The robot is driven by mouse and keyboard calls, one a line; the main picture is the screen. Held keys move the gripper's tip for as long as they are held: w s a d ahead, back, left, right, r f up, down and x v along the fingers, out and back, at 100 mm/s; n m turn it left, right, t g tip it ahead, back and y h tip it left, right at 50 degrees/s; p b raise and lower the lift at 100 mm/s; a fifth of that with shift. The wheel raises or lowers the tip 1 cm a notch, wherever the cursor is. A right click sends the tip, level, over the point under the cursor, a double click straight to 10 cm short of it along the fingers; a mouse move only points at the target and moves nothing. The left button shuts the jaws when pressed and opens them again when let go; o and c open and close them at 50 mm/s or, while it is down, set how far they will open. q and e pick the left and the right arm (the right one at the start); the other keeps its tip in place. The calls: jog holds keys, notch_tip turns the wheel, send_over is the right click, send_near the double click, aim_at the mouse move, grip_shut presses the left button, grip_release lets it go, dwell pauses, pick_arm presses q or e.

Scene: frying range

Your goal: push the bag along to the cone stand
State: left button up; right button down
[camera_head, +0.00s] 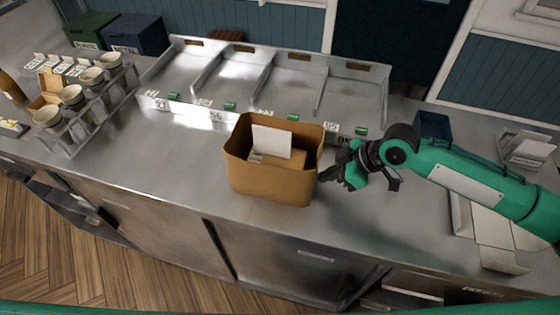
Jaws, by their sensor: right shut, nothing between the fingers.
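An open brown paper bag (270,180) stands upright on the steel counter, near the middle of the view. White and tan items show inside it. My right gripper (335,175) is shut and empty at the bag's right side. Its fingertips are at or very near the bag's right wall; I cannot tell if they touch. The cone stand (92,118) is at the left of the counter, a metal rack with several paper cups in it. My left gripper is not in view.
A steel tray with compartments (180,108) lies behind the bag, with numbered tags along its front. Green and blue boxes (137,33) stand at the back left. White containers (490,240) lie at the right. The counter between bag and stand is clear.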

aim_at(263, 157)
jog(key=shift+w+a+p, duration=0.25)
jog(key=shift+a, duration=0.7)
jog(key=shift+w+a+p, duration=0.25)
jog(key=shift+a, duration=0.65)
jog(key=shift+w+a+p, duration=0.3)
jog(key=shift+a, duration=0.75)
jog(key=shift+w+a+p, duration=0.25)
jog(key=shift+a+p, duration=0.05)
jog(key=shift+a, duration=0.7)
jog(key=shift+w+a, duration=0.2)
jog(key=shift+a, duration=0.45)
jog(key=shift+w+a, duration=0.15)
jog(key=shift+a, duration=0.6)
jog(key=shift+w+a+p, duration=0.2)
jog(key=shift+a, duration=0.5)
jog(key=shift+w+a+p, duration=0.15)
jog(key=shift+w+a, duration=0.05)
jog(key=shift+a, duration=0.55)
jog(key=shift+w+a+p, duration=0.2)
jog(key=shift+a, duration=0.5)
jog(key=shift+w+a, duration=0.2)
jog(key=shift+a, duration=0.4)
jog(key=shift+w+a, duration=0.15)
jog(key=shift+a, duration=0.4)
